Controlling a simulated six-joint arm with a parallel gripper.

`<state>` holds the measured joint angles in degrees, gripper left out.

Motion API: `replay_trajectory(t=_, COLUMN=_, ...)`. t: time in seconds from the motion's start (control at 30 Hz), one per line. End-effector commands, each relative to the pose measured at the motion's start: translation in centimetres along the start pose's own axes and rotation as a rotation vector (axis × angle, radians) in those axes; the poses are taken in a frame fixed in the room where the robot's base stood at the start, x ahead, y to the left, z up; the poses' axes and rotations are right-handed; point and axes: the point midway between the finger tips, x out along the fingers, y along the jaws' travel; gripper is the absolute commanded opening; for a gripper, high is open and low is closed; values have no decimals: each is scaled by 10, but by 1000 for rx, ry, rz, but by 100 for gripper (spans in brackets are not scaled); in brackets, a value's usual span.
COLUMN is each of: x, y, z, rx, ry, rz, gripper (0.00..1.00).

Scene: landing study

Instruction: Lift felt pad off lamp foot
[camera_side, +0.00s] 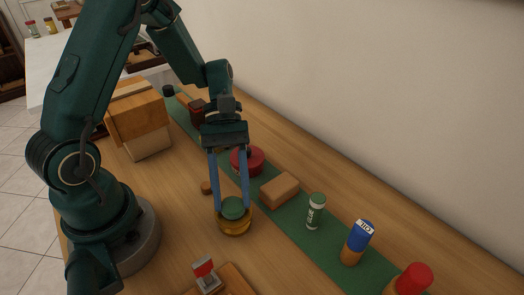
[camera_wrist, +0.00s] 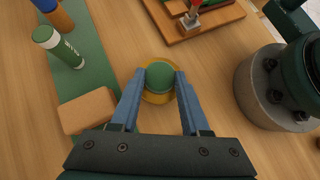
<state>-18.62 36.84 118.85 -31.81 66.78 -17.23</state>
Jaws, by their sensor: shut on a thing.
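The green round felt pad (camera_side: 233,209) is between the two blue fingers of my gripper (camera_side: 232,205). The fingers are shut on it from both sides, as the wrist view also shows for the pad (camera_wrist: 160,76). The amber, round lamp foot (camera_side: 235,229) is directly under the pad on the wooden table. In the wrist view the foot (camera_wrist: 157,98) shows as a yellow rim around the pad. I cannot tell whether the pad touches the foot or is slightly above it.
A green mat (camera_side: 289,232) runs along the wall side with a red tin (camera_side: 247,158), a tan block (camera_side: 280,190), a glue stick (camera_side: 315,211) and a blue bottle (camera_side: 359,238). A board with a red-handled clamp (camera_side: 206,274) is at the front. A wooden box (camera_side: 139,118) stands behind.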

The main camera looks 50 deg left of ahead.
Motion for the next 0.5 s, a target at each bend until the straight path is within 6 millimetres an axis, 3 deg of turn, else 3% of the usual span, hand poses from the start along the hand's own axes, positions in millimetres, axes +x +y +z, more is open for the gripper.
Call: replay_trajectory(t=0.5, x=-14, y=0, z=15, rx=1, ry=3, rz=1, gripper=0)
